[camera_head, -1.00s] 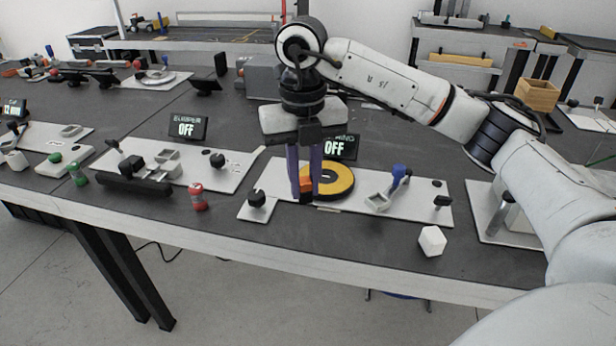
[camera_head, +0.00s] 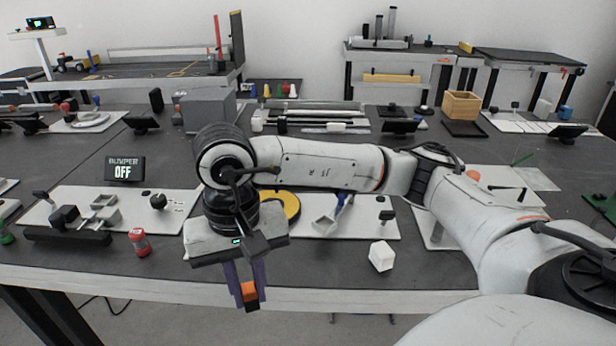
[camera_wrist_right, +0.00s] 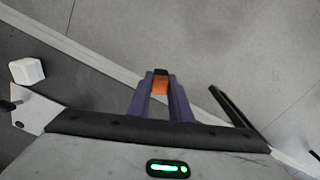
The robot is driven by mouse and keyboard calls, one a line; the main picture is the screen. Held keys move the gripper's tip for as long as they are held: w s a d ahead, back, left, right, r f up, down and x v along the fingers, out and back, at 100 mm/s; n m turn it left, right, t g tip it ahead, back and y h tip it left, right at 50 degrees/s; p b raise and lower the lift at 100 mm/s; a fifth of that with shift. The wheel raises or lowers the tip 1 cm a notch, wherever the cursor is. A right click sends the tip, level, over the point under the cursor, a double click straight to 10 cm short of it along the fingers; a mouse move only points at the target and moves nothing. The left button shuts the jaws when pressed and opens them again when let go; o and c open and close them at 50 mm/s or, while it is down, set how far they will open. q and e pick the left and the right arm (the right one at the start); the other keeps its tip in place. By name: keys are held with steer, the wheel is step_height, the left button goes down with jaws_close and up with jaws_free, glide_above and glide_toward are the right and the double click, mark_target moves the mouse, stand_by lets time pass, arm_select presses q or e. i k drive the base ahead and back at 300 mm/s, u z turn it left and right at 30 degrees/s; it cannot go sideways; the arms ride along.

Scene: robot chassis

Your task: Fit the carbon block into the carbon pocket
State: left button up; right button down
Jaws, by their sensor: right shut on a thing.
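My right gripper (camera_head: 248,292) is shut on a small orange and black block (camera_head: 249,290). It holds it off the table, at the front edge in the picture. The block also shows between the purple fingers in the right wrist view (camera_wrist_right: 160,86). I cannot tell for certain that it is the carbon block. A grey open pocket (camera_head: 325,223) sits on the white board right of the yellow ring. Another grey pocket (camera_head: 104,202) is on the bumper board at the left. Neither pocket shows a mark that names it as carbon. My left gripper is out of view.
A white block (camera_head: 381,256) stands on the dark table near the front edge; it is at the left in the right wrist view (camera_wrist_right: 27,71). A red can-like piece (camera_head: 139,242) stands at the left. A yellow and black ring (camera_head: 283,207) is partly hidden behind my arm.

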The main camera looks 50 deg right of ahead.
mark_target(325, 225)
steer(key=u, duration=1.4)
steer(key=i, duration=1.35)
steer(key=z, duration=3.3)
steer(key=i, duration=0.5)
steer(key=u, duration=0.1)
